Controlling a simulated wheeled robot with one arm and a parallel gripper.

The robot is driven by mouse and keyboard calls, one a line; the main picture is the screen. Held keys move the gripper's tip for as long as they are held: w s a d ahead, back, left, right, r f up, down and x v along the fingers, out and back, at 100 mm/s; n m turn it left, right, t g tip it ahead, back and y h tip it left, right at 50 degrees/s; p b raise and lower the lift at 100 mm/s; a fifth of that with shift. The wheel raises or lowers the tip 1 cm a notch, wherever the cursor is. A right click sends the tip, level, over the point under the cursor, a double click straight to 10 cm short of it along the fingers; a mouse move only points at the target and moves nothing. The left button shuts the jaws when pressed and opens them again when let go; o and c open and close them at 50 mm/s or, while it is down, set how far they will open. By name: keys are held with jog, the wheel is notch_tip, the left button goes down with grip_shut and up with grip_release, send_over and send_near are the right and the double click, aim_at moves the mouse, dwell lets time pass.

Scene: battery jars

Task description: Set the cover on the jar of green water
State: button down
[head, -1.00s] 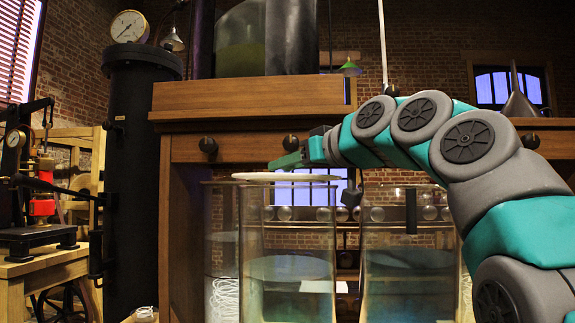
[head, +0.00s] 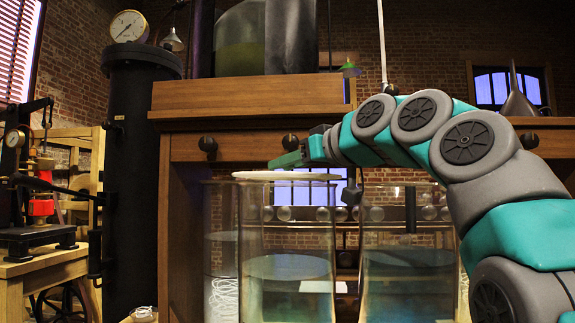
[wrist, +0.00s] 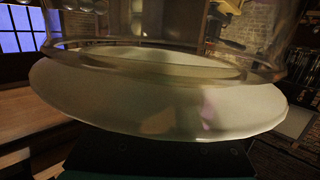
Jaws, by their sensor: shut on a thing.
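The cover (head: 262,176) is a thin pale disc, lying level at the mouth of the middle glass jar (head: 290,240). My gripper (head: 287,161) is at the cover's top, shut on it. Whether the cover rests on the rim or hangs just above it, I cannot tell. The middle jar holds water with a faint greenish tint. In the wrist view the cover (wrist: 150,105) fills the middle, with a clear round glass rim (wrist: 70,47) across it. The dark gripper part (wrist: 160,160) shows at the bottom edge; the fingertips are hidden there.
A right jar (head: 410,285) holds tinted water with a dark piece hanging at its mouth. A left jar (head: 221,250) with a white coil stands partly behind the middle one. A wooden shelf front (head: 250,98) rises behind. A black column (head: 140,190) stands at left.

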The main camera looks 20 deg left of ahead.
jog(key=shift+f+b, duration=0.3)
jog(key=shift+b, duration=0.1)
jog(key=c, duration=0.8)
grip_release()
jog(key=shift+c, duration=0.2)
jog(key=b+v, duration=0.2)
jog(key=v, duration=0.9)
jog(key=shift+b, duration=0.35)
